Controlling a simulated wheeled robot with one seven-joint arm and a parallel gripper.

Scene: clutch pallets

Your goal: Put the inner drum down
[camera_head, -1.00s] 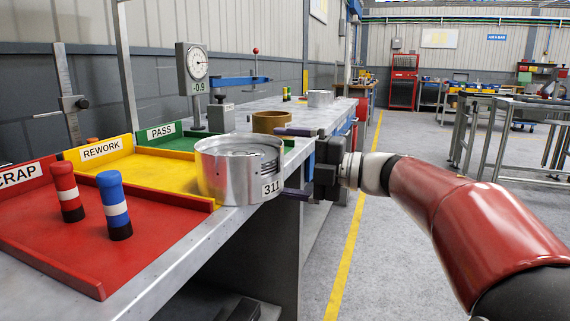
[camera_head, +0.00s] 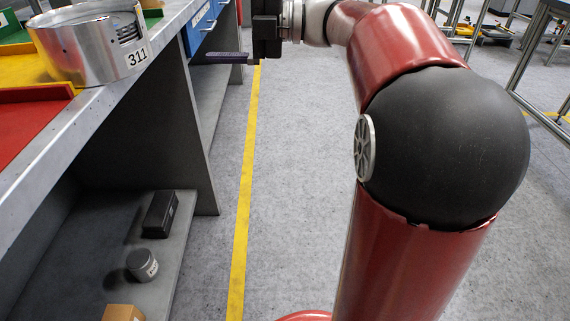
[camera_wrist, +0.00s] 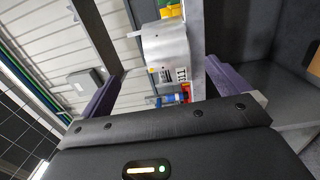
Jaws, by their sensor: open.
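The inner drum, a silver metal cylinder labelled 311 (camera_head: 88,48), stands upright at the bench edge, by the yellow and red trays. The drum also shows in the wrist view (camera_wrist: 164,50), beyond and between my fingers. My gripper (camera_head: 240,50) is open and empty, to the right of the drum and clear of the bench edge. A gap separates the visible purple finger from the drum. The other finger is out of the head view but shows in the wrist view.
The red tray (camera_head: 28,125) and yellow tray (camera_head: 20,70) lie on the bench at left. A lower shelf (camera_head: 115,255) holds a black box (camera_head: 160,213), a small grey can (camera_head: 142,264) and a cardboard box (camera_head: 123,313). The floor right of the bench is clear around a yellow line (camera_head: 245,180).

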